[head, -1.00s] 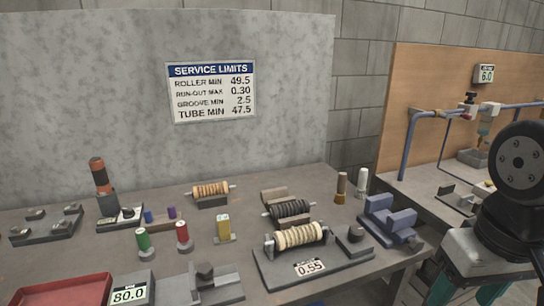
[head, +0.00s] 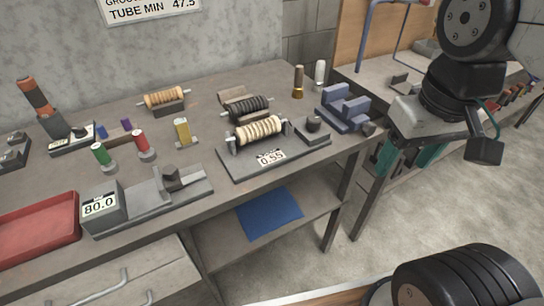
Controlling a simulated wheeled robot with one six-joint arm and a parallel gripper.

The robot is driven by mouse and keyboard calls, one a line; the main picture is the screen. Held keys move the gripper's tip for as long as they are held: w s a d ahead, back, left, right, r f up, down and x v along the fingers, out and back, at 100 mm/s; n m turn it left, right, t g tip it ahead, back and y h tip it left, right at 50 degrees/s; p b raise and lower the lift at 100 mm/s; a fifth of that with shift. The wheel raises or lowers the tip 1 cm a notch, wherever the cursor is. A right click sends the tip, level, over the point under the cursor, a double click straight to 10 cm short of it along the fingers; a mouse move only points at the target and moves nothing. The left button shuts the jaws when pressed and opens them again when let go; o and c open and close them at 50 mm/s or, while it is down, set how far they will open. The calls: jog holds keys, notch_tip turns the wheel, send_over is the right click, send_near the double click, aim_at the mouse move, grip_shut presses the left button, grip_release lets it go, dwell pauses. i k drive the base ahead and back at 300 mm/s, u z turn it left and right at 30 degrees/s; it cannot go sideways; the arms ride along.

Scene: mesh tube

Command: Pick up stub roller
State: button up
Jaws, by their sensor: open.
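Several ribbed rollers with metal shaft ends lie on the bench. A cream roller (head: 259,130) rests across the supports of a grey fixture (head: 236,173) with a 0.55 readout. A dark roller (head: 247,108) lies on a rest just behind it. A shorter-looking tan roller (head: 164,98) sits on a small dark block further back left. I cannot tell for sure which is the stub roller. My gripper (head: 404,160), with teal fingers, is open and empty at the right, apart from all the rollers. Its fingertips are partly hidden.
A blue stepped block (head: 346,108) stands at the bench's right end, between the rollers and my gripper. A gauge marked 80.0 (head: 101,206) and a red tray (head: 38,230) are at front left. A blue sheet (head: 269,213) lies on the shelf below.

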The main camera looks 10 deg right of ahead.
aim_at(250, 133)
jog(key=z, duration=0.05)
jog(key=k, duration=1.15)
jog(key=u, duration=0.65)
jog(key=i, duration=1.5)
jog(key=z, duration=0.6)
